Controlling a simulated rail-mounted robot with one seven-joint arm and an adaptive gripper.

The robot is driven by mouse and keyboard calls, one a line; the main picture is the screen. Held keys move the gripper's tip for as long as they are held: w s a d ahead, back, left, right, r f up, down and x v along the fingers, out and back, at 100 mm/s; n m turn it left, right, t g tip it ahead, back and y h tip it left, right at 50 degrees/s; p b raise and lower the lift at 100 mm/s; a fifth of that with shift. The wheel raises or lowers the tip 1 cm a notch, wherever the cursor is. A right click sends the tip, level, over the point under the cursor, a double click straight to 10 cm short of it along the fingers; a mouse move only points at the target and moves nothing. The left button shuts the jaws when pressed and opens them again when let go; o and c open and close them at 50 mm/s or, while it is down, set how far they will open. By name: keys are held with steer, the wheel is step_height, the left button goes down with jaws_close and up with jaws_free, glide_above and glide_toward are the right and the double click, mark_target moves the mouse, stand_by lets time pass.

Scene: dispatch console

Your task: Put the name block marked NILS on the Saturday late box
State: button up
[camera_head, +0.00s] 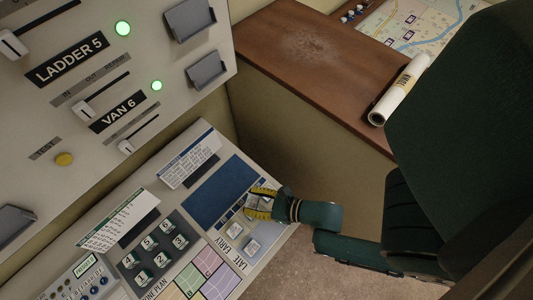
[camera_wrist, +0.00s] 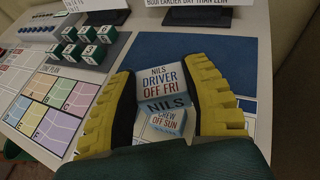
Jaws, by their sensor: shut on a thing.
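My gripper (camera_head: 262,204) has yellow fingers shut on a white block at the right end of the console desk. In the wrist view, the gripper (camera_wrist: 168,105) holds the block marked NILS (camera_wrist: 164,85), whose top reads "NILS DRIVER OFF FRI". Whether it touches the desk I cannot tell. A second block (camera_wrist: 167,121), reading "CREW OFF SUN", shows between the fingers just past it.
A blue mat (camera_head: 221,191) lies beside the gripper. Several green-and-white numbered blocks (camera_head: 154,251) sit in a dark holder to the left, near a coloured zone plan (camera_head: 208,269). Standing cards (camera_head: 188,160) and the upright panel (camera_head: 180,60) rise behind. A dark green chair (camera_head: 440,130) is at right.

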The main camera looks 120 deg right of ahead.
steer(key=s+a+m+g+h, duration=0.1)
steer(key=s, duration=0.3)
steer(key=r+m+g+h+p, duration=0.1)
steer(key=m+g+h+p, duration=0.1)
steer(key=m+g, duration=0.2)
glide_above(270, 229)
step_height(270, 229, down, 10)
steer(key=b, duration=0.3)
steer(key=shift+a+r, duration=0.1)
